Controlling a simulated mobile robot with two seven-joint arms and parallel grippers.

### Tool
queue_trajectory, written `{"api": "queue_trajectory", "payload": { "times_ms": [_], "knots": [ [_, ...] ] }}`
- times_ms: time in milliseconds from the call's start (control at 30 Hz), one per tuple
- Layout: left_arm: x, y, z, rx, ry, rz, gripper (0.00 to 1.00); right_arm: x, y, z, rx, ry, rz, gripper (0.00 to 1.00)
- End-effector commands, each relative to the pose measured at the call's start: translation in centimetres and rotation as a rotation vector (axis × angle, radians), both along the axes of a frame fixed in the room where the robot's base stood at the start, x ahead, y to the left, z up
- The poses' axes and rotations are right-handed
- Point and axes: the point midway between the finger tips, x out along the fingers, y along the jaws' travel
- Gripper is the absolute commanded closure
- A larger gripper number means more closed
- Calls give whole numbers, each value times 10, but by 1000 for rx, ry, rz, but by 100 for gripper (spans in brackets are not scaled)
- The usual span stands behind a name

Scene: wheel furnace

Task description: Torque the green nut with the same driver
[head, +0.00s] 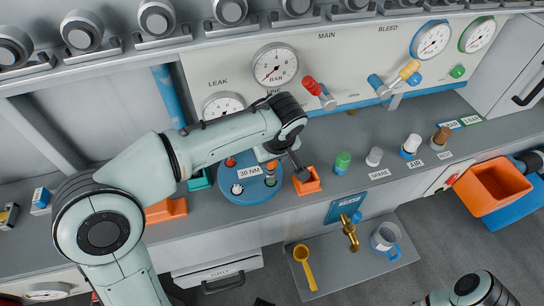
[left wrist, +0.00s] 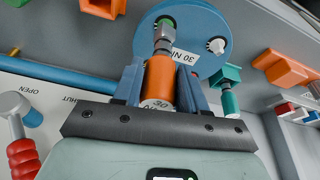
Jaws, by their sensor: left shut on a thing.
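My left gripper (left wrist: 160,90) is shut on the orange driver (left wrist: 159,77), which is marked 30. The driver's grey socket end points at the blue disc (left wrist: 217,22) with the 30 NM label. The green nut (left wrist: 168,23) shows right at the socket's tip; I cannot tell whether the socket is seated on it. In the head view, my left gripper (head: 283,163) hangs over the right part of the disc (head: 250,195), and the orange driver (head: 271,165) is partly hidden by the arm. A white nut (head: 237,189) and a red nut (head: 230,161) are also on the disc. My right gripper is out of view.
An orange holder (head: 307,182) stands just right of the disc. A teal holder (head: 199,180) and a larger orange holder (head: 165,211) are to its left. Several coloured pegs, including a green-topped one (head: 342,162), line the bench at right. Gauges and valve handles rise behind.

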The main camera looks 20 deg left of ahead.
Motion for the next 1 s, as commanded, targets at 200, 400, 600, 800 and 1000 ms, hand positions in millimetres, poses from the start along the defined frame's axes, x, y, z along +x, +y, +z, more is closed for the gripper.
{"api": "queue_trajectory", "payload": {
  "times_ms": [200,400,600,800,1000],
  "knots": [
    [0,0,-4,0,0,0,100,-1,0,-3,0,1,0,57],
    [0,0,-8,0,0,0,100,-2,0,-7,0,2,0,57],
    [0,0,-11,0,0,0,49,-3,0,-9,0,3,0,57],
    [0,0,-10,0,0,0,29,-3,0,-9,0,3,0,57],
    [0,0,-8,0,0,0,29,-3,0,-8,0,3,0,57]
  ]
}}
